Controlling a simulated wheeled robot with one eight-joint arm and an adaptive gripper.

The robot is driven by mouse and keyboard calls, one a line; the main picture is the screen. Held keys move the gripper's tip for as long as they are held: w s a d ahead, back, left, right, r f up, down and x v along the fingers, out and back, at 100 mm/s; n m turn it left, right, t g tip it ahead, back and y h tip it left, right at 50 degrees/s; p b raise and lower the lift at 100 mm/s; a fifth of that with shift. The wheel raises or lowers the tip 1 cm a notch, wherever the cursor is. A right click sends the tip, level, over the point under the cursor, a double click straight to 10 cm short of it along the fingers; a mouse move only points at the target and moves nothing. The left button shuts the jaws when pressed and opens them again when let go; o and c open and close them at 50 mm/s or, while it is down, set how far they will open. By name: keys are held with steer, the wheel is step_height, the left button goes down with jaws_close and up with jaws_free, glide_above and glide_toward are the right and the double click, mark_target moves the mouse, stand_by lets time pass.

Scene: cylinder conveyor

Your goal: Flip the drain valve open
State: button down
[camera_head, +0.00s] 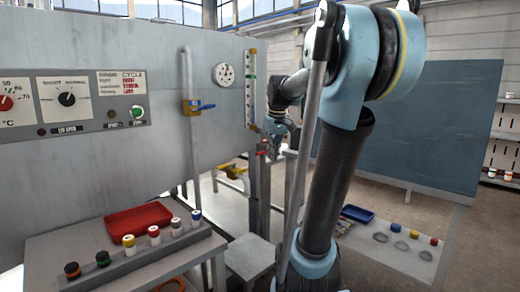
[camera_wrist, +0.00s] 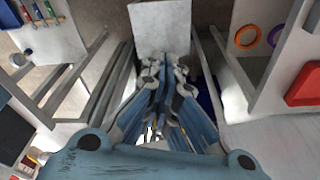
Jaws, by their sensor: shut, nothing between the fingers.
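A valve with a brass-yellow body and a blue lever (camera_head: 203,107) is on the vertical pipe at the left in the head view; its lever points right, across the pipe. A second yellow valve-like fitting (camera_head: 235,171) shows lower down, behind the frame legs. I cannot tell from the pictures which is the drain valve. My gripper (camera_head: 268,147) is small and partly hidden in the head view, to the right of the blue lever and lower, apart from it. In the wrist view my gripper (camera_wrist: 163,88) points away from the camera, fingers together and empty. Neither valve is recognisable there.
A table (camera_head: 60,248) with a red tray (camera_head: 138,220) and a row of capped cylinders stands at front left. A grey stool-like stand (camera_head: 249,256) is below my gripper. A low table (camera_head: 395,262) with a blue tray (camera_head: 357,214) is at right. A blue panel (camera_head: 420,130) stands behind.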

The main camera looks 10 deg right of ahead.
steer(key=w+r+n, duration=0.1)
steer(key=w+r, duration=0.2)
steer(key=w, duration=0.5)
steer(key=w+r+n, duration=0.1)
steer(key=w+r, duration=0.3)
steer(key=w, duration=0.3)
steer(key=r+n, duration=0.2)
glide_above(263, 153)
steer(key=s, duration=0.1)
steer(key=shift+f+y, duration=0.25)
steer(key=shift+y, duration=0.05)
steer(key=shift+s, duration=0.1)
steer(key=x, duration=1.4)
steer(key=shift+s, duration=0.1)
steer(key=shift+d, duration=0.2)
steer(key=shift+a+f, duration=0.1)
steer(key=shift+f, duration=0.05)
